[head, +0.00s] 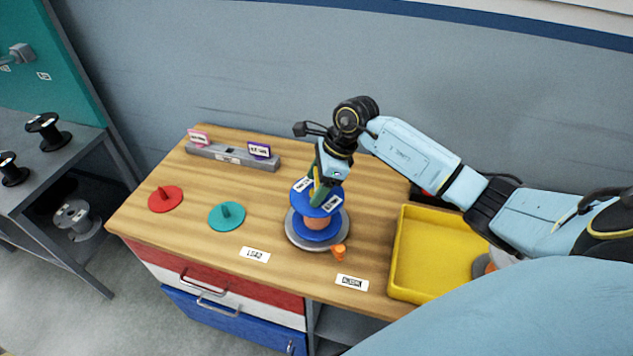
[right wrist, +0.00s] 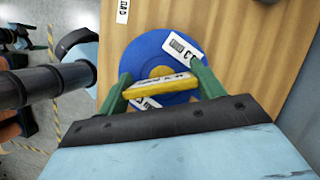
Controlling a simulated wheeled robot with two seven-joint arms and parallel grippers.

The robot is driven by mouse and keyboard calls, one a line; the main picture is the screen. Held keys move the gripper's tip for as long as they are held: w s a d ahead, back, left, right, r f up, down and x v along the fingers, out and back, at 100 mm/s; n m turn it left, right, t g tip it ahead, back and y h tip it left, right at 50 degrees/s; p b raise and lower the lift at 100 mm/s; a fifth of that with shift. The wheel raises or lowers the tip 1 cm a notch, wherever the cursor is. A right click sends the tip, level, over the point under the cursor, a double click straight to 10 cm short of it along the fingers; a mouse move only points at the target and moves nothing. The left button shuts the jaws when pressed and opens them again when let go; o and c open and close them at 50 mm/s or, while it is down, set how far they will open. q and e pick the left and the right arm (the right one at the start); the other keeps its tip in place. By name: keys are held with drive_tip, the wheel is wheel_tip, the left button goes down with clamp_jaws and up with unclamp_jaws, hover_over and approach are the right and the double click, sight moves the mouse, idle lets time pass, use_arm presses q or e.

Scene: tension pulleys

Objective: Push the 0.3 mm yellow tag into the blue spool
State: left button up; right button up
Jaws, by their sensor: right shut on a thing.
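The blue spool (head: 318,233) stands upright on a round grey base (head: 294,236) at the middle of the wooden bench. It has an orange core and white labels on its top flange. My right gripper (head: 321,190) points down at this flange. In the right wrist view its green fingers (right wrist: 163,85) are shut on the yellow tag (right wrist: 160,86), which lies level between them over the spool's top (right wrist: 151,54). My left gripper is not in view.
A grey rack (head: 232,157) holds a pink tag (head: 198,137) and a purple tag (head: 259,150). A red disc (head: 165,199) and a teal disc (head: 227,217) lie at left. A small orange piece (head: 338,252) is beside the base. A yellow tray (head: 398,252) stands at right.

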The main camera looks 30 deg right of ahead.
drive_tip(key=shift+f, duration=0.1)
drive_tip(key=o, duration=1)
drive_tip(key=v, duration=1.3)
drive_tip(key=shift+s+d+b, duration=0.1)
drive_tip(key=shift+b, duration=0.2)
